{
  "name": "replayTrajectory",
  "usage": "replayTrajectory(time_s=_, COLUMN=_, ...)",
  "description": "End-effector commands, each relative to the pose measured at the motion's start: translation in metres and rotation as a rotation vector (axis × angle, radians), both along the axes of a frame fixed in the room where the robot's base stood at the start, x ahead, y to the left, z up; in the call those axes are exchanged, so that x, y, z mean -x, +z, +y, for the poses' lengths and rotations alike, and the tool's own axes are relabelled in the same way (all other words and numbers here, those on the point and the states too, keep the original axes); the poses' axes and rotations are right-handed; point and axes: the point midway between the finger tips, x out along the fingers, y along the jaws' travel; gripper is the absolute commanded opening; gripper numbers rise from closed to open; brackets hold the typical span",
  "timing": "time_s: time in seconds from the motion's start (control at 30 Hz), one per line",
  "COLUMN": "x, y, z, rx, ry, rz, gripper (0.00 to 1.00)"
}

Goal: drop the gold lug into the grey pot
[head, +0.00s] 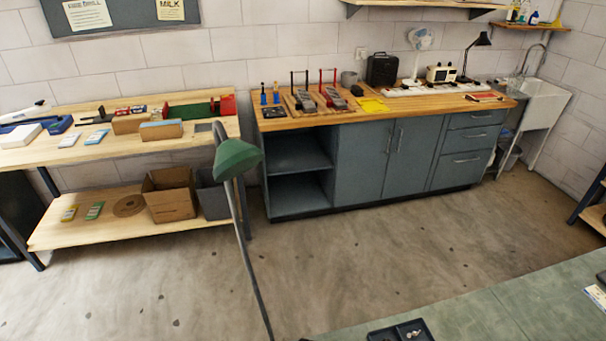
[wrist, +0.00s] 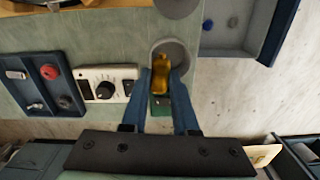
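In the wrist view the gold lug (wrist: 161,76) sits between the tips of my gripper's two blue fingers (wrist: 161,82). The fingers lie close along both its sides, and I see no clear gap. The grey pot (wrist: 181,47) is round and open-topped. From this angle the lug and fingertips overlap its mouth and near rim. How high the lug is above the pot cannot be told. The fingers hide part of the pot's near side. My gripper, the lug and the pot do not show in the head view.
A dark blue tray (wrist: 44,107) with small parts and a white box with a black knob (wrist: 88,91) stand left of the pot. A green block (wrist: 160,106) shows between the fingers. A grey-blue bin (wrist: 228,42) is at the right. In the head view, a green-topped bench (head: 490,312) is at lower right.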

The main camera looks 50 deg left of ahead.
Motion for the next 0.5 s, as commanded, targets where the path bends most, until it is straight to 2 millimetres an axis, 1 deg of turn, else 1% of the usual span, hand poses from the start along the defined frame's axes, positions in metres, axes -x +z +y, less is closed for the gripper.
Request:
replayTrajectory(time_s=0.03, x=-0.0001, y=0.0003, z=0.0000, rx=0.000, ry=0.000, rz=0.000, gripper=0.35)
replayTrajectory(time_s=0.1, x=-0.0001, y=0.0003, z=0.0000, rx=0.000, ry=0.000, rz=0.000, gripper=0.47)
replayTrajectory(time_s=0.2, x=-0.0001, y=0.0003, z=0.0000, rx=-0.001, ry=0.000, rz=0.000, gripper=0.63)
replayTrajectory(time_s=0.5, x=-0.0003, y=0.0011, z=0.0001, rx=-0.001, ry=0.000, rz=0.000, gripper=0.63)
